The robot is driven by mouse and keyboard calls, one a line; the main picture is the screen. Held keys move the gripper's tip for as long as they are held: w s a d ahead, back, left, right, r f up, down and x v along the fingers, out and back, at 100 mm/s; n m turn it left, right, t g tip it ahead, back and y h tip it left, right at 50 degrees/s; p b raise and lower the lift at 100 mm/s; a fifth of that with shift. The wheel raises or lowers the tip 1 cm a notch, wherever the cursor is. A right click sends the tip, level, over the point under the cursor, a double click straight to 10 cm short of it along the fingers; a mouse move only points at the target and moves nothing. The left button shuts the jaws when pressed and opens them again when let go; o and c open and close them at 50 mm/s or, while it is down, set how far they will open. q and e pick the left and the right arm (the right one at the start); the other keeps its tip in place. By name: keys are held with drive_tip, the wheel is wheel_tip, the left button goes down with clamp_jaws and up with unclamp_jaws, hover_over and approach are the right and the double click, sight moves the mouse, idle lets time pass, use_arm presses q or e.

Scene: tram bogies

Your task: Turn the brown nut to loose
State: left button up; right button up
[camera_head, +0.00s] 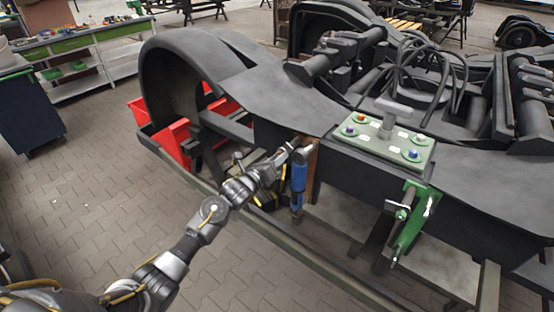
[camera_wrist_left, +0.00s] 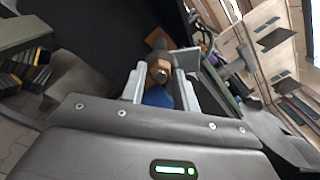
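The brown nut (camera_wrist_left: 160,70) sits on a bolt, whose grey end faces the camera in the left wrist view. My left gripper (camera_wrist_left: 161,80) has one finger on each side of it. The nut nearly fills the space between the fingertips; I cannot tell whether they press on it. In the head view my left gripper (camera_head: 300,153) reaches the side of the dark bogie frame (camera_head: 275,92), at a brown plate (camera_head: 312,158) above a blue cylinder (camera_head: 298,178). The nut is hidden there by the gripper. My right gripper is not in view.
A grey-green box (camera_head: 385,138) with coloured knobs lies on the frame, right of my left gripper. A green clamp-like part (camera_head: 410,222) hangs below it.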

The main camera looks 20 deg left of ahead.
use_arm(q)
clamp_jaws()
drive_tip(key=shift+n, duration=0.4)
drive_tip(key=shift+r+n+p, duration=0.15)
drive_tip(key=shift+n+p, duration=0.4)
drive_tip(key=shift+n, duration=5.95)
drive_tip(key=shift+r+n+p, duration=0.15)
drive_tip(key=shift+n+p, duration=0.35)
drive_tip(key=shift+n, duration=6)
